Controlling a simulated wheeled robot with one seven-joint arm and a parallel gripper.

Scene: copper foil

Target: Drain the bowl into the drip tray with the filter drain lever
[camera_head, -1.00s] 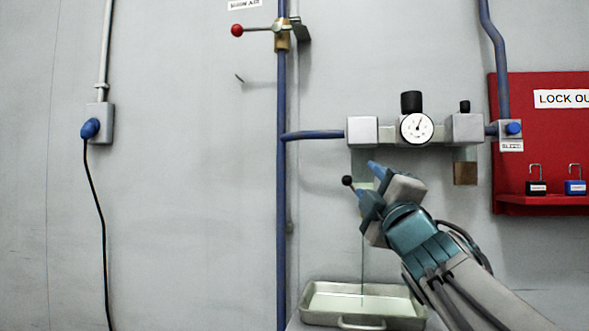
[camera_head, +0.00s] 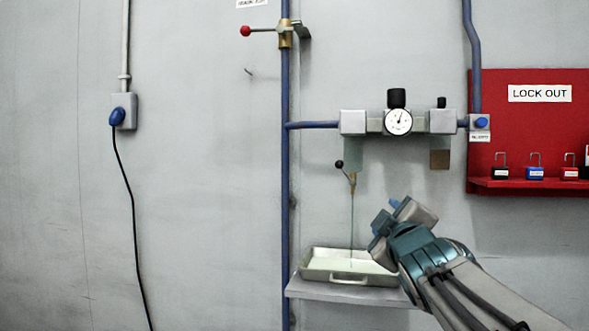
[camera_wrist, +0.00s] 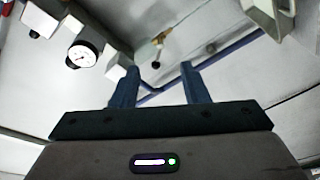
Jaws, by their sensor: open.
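The filter drain lever has a black knob (camera_head: 339,164) on a brass body (camera_head: 352,181); the knob points up and left. It sits under the pale, see-through bowl (camera_head: 350,152) of the left filter block. A thin stream runs from the brass outlet down to the drip tray (camera_head: 352,280), where pale liquid lies. My gripper (camera_head: 383,218) is open and empty, below and right of the lever, clear of it. In the wrist view the lever's black knob (camera_wrist: 156,65) shows between the open fingers, some way beyond them.
The tray sits on a grey shelf (camera_head: 340,292). A gauge (camera_head: 398,121) and a second block with a brownish bowl (camera_head: 440,159) are to the right. A blue pipe (camera_head: 286,200) runs down at left, with a red-knobbed lever (camera_head: 246,31) higher up. A red lockout board (camera_head: 520,130) is far right.

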